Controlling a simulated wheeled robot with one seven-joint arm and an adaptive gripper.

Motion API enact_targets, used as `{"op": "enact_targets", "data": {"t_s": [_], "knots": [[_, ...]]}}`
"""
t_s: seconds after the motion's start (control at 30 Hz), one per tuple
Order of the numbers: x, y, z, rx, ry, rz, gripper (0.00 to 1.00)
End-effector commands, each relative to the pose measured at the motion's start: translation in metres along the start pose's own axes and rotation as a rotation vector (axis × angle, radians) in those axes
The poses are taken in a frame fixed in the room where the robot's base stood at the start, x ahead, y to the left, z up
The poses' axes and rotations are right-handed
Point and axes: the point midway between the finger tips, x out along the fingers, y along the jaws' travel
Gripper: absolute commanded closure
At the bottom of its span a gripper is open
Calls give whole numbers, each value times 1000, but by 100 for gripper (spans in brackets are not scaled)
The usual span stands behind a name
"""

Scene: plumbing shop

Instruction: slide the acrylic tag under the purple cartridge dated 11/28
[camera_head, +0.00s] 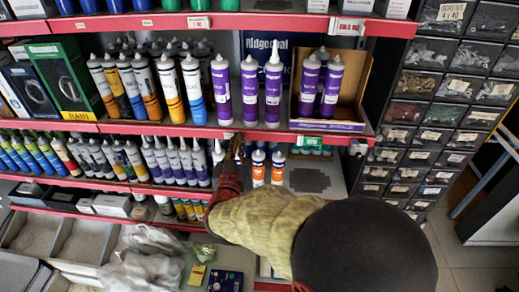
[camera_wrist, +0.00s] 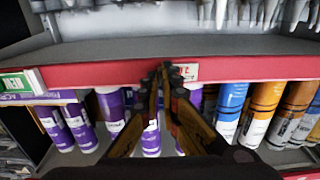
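A small white tag (camera_wrist: 187,71) with red print sits at the red shelf edge in the inverted wrist view. My gripper (camera_wrist: 167,72) is at this edge, its fingertips close together and overlapping the tag's left part. Whether they pinch it is unclear. In the head view my gripper (camera_head: 234,147) is just below the shelf edge, partly hidden by my arm. Purple cartridges stand upright above it: a left one (camera_head: 221,90), a middle one (camera_head: 249,92) and a right one (camera_head: 272,92). Their dates are too small to read, so I cannot tell which is 11/28.
Blue and orange cartridges (camera_head: 193,88) stand at left. Drawer bins (camera_head: 440,110) line the right.

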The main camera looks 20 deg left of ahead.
Motion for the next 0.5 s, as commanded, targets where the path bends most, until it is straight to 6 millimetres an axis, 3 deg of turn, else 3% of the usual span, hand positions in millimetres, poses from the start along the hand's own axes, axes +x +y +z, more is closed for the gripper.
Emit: {"op": "enact_targets", "data": {"t_s": [0.03,0.17,0.47,0.5], "knots": [[0,-11,1,2,1,-2,100],[0,-24,0,1,0,0,100],[0,-26,-1,0,-1,1,100],[0,-26,-1,0,-1,1,96]]}}
